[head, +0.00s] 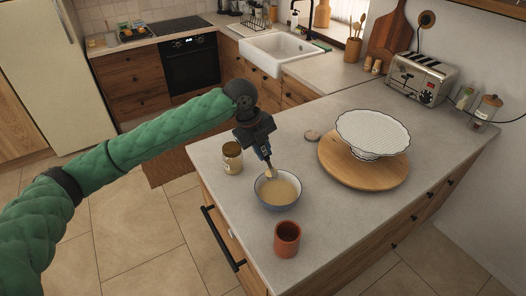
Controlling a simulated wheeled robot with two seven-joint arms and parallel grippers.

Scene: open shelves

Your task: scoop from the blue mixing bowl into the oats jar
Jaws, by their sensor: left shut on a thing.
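The blue mixing bowl (279,207) stands near the left edge of the counter with a pale beige content inside. The oats jar (232,159), a small glass jar with pale content, stands just behind and left of the bowl. My left gripper (264,152) points down above the bowl's back rim. It is shut on a light-coloured scoop (270,173), whose lower end reaches down into the bowl. Whether the scoop's tip touches the content is too small to tell. My right gripper is out of view.
A terracotta cup (287,239) stands in front of the bowl. A round wooden board (341,176) carries a white patterned dish (372,134). A toaster (421,78) and jars (487,108) stand at the back right. The counter's front right is clear.

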